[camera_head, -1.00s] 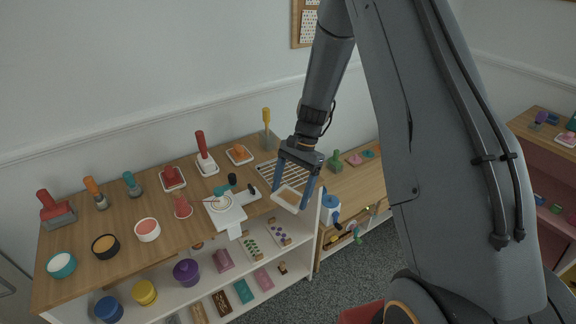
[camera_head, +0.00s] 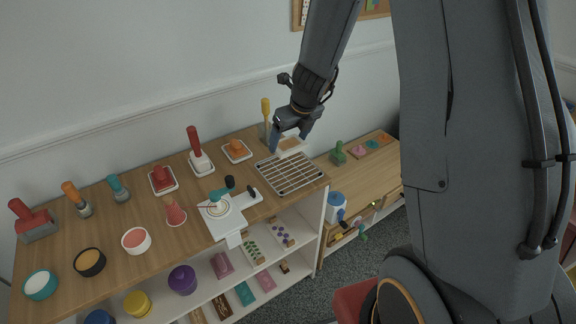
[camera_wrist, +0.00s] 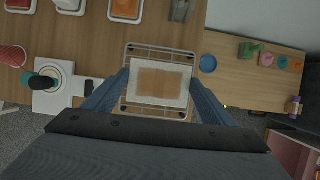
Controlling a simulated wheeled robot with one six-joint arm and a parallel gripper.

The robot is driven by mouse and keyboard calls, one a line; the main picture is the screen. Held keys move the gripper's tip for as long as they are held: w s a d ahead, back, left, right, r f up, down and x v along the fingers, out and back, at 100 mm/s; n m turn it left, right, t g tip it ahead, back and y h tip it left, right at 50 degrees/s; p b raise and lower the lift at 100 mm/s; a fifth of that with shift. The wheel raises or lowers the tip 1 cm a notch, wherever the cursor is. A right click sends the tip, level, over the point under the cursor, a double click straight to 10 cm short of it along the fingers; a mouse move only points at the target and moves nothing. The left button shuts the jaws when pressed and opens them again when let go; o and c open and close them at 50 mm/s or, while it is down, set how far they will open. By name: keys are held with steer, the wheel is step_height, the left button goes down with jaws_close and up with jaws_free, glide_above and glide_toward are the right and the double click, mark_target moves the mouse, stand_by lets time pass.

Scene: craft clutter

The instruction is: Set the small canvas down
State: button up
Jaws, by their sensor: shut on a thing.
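The small canvas (camera_head: 290,143) is white-edged with a tan patch in its middle. My gripper (camera_head: 291,137) is shut on it, one blue finger at each side. In the wrist view the canvas (camera_wrist: 159,82) lies between the two fingers (camera_wrist: 158,95), with the wire rack (camera_wrist: 158,50) behind it. In the head view the wire rack (camera_head: 290,178) is on the right end of the wooden shelf top, and the canvas is at its far side. I cannot tell whether the canvas touches the rack. The rack holds nothing else that I can see.
A yellow-handled tool (camera_head: 266,112) stands close left of my gripper. A white tray with an orange block (camera_head: 236,149) and a white device with a teal part (camera_head: 220,208) are left of the rack. A lower wooden surface (camera_head: 349,181) with a green figure (camera_head: 338,154) is to the right.

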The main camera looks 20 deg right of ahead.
steer(key=shift+f+b, duration=2.9)
steer(key=shift+f, duration=1.45)
steer(key=o, duration=1)
